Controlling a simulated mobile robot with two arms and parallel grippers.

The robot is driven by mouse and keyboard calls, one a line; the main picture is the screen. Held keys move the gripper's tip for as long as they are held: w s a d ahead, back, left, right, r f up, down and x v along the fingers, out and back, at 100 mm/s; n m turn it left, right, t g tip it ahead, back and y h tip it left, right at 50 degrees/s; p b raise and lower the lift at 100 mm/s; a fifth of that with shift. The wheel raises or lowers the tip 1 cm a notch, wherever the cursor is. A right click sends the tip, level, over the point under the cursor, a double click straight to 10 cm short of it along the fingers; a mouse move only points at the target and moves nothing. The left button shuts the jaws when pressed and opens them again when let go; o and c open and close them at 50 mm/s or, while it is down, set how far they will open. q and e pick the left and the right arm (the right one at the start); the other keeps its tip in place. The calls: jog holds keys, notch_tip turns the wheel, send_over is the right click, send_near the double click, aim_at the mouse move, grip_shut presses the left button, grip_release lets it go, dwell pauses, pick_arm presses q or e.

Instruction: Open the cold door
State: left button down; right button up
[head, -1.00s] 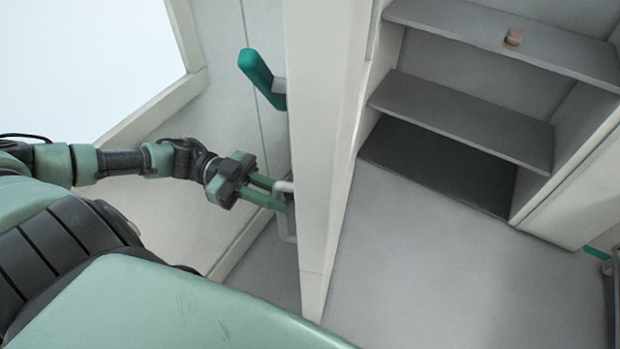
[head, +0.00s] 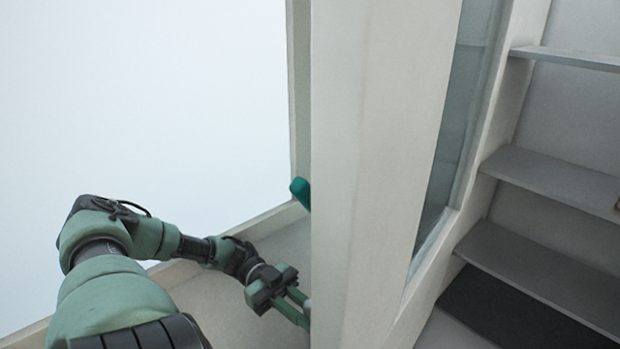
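A broad white upright panel (head: 375,150), which looks like the cold door standing open and seen nearly edge-on, fills the middle of the head view. A teal lever (head: 300,192) pokes out past its left edge, mostly hidden. My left gripper (head: 303,309) is low at the panel's left edge, on its far side. Its two fingers are slightly apart and reach behind the edge. The tips are hidden, and only a pale sliver of what may be the grey handle shows there. I cannot tell whether they grip it. My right gripper is out of view.
Grey shelves (head: 555,178) stand in a white recess on the right, with a dark bottom board (head: 515,312). A glass pane (head: 462,120) lies between panel and shelves. A pale low ledge (head: 190,290) runs behind my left arm. The upper left is blank white.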

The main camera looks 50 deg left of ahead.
pick_arm(q)
jog(key=c, duration=1.3)
grip_release()
jog(key=shift+f, duration=0.2)
jog(key=shift+r, duration=0.15)
notch_tip(320, 180, up, 12)
jog(key=p, duration=0.5)
notch_tip(320, 180, up, 8)
jog(key=shift+a+p, duration=0.15)
jog(key=shift+p, duration=0.35)
jog(key=shift+r, duration=0.1)
